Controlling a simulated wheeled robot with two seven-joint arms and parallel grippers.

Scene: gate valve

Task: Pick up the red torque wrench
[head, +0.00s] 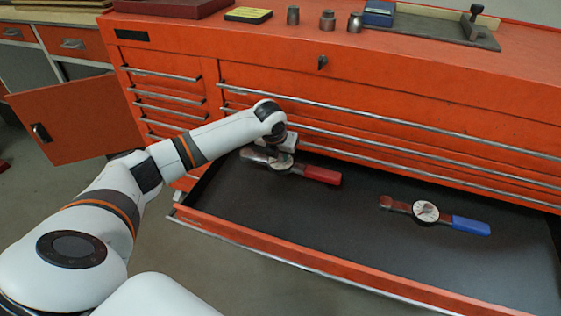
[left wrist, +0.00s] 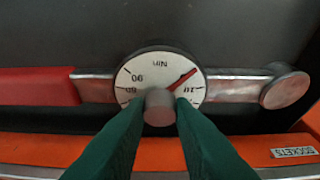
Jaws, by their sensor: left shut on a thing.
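The red torque wrench (head: 322,175) lies in the open drawer, its red handle pointing right in the head view. In the left wrist view its white dial (left wrist: 130,85), steel bar and red handle (left wrist: 38,87) show. My left gripper (head: 272,160) reaches down over the wrench's dial end. In the left wrist view my left gripper's green fingers (left wrist: 160,105) are closed on the round grey knob at the middle of the dial. The fingers cover the lower dial. A second wrench with a blue handle (head: 471,225) lies to the right. My right gripper is out of view.
The open drawer (head: 350,225) has a dark bottom with free room between the wrenches. Its orange front rim (head: 260,254) is nearest me. Closed drawers with long handles rise behind. Sockets (head: 327,20) and a vise-like tool (head: 440,25) stand on top. A cabinet door (head: 75,118) hangs open at left.

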